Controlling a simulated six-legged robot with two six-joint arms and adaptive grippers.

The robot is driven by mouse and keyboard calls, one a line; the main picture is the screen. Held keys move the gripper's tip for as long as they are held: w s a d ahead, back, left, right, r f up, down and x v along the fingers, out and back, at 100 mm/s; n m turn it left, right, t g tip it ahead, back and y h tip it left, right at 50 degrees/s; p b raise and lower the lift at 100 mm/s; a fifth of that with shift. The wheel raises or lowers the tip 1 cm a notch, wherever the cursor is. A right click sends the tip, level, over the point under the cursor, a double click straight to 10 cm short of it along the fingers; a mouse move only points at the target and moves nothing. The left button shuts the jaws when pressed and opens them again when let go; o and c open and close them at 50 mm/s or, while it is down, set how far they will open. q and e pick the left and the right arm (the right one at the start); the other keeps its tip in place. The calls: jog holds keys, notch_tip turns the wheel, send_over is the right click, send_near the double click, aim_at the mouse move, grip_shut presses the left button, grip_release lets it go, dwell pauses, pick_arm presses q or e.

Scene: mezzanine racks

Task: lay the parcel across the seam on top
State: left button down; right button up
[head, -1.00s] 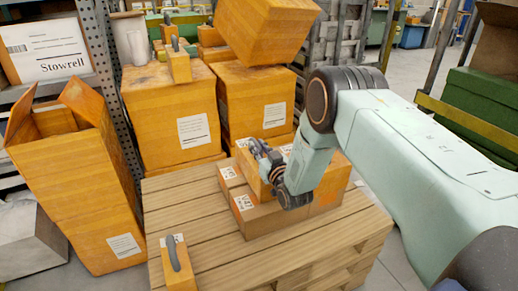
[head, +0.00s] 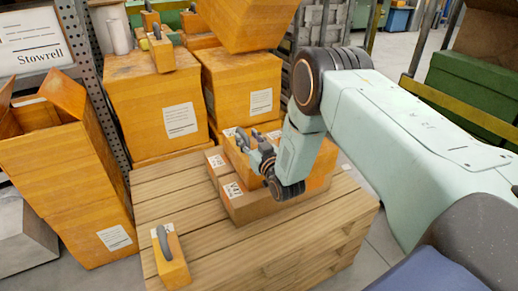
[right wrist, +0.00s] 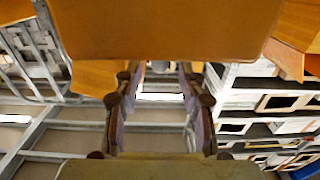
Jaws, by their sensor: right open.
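A low stack of brown and orange parcels sits on the slatted wooden pallet (head: 165,205). A brown parcel (head: 262,207) lies at its front, and a smaller brown one (head: 214,162) at its left. An orange parcel (head: 234,155) with a white label rests higher, beside my right gripper (head: 254,152). The gripper's fingers are apart and it seems to hold nothing. The wrist view shows the same gripper (right wrist: 153,105) open, with shelving visible between the fingers. My arm hides part of the stack, and the seam on top cannot be made out clearly. My left gripper is out of view.
A small orange block with a grey handle (head: 172,262) stands at the pallet's front left. Tall orange cartons (head: 158,105) stand behind, and an open carton (head: 65,180) at left. A tilted carton (head: 245,22) overhangs the back.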

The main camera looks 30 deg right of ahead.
jog(key=s+p, duration=0.3)
jog(key=s, duration=0.7)
jog(key=s+a+f+g+y, duration=0.1)
jog(key=s+a+f+g, duration=0.35)
jog(key=s+f, duration=0.35)
jog(key=s+a+f+g, duration=0.4)
jog(key=s+f+g, duration=0.2)
jog(key=s, duration=0.3)
jog(key=s+a+g, duration=0.1)
jog(key=s+g, duration=0.6)
jog(key=s, duration=1.4)
jog(key=shift+a, duration=0.35)
jog(key=shift+r+g, duration=0.15)
jog(key=shift+g, duration=0.1)
jog(key=shift+r+p, duration=0.6)
jog(key=shift+r, duration=0.1)
